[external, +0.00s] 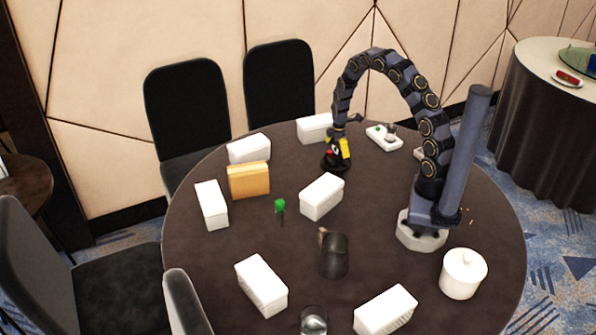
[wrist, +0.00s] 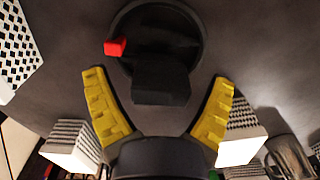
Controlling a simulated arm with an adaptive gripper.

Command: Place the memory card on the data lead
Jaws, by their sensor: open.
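A dark round object (wrist: 200,62) lies on the table under my gripper, with a black block standing out from it. It may be the data lead, but I cannot tell for sure. In the external view it is a black shape (external: 333,166), partly hidden by my gripper. A small red piece (wrist: 116,47) sits at its left side in the wrist view; I cannot tell whether this is the memory card. My gripper (wrist: 158,85) is open, its yellow fingers apart on either side of the black block. It points down in the external view (external: 337,152).
Several white boxes (external: 322,196) stand around the table, with an orange box (external: 249,181) on the left. A white tray (external: 378,141) lies right of my gripper.

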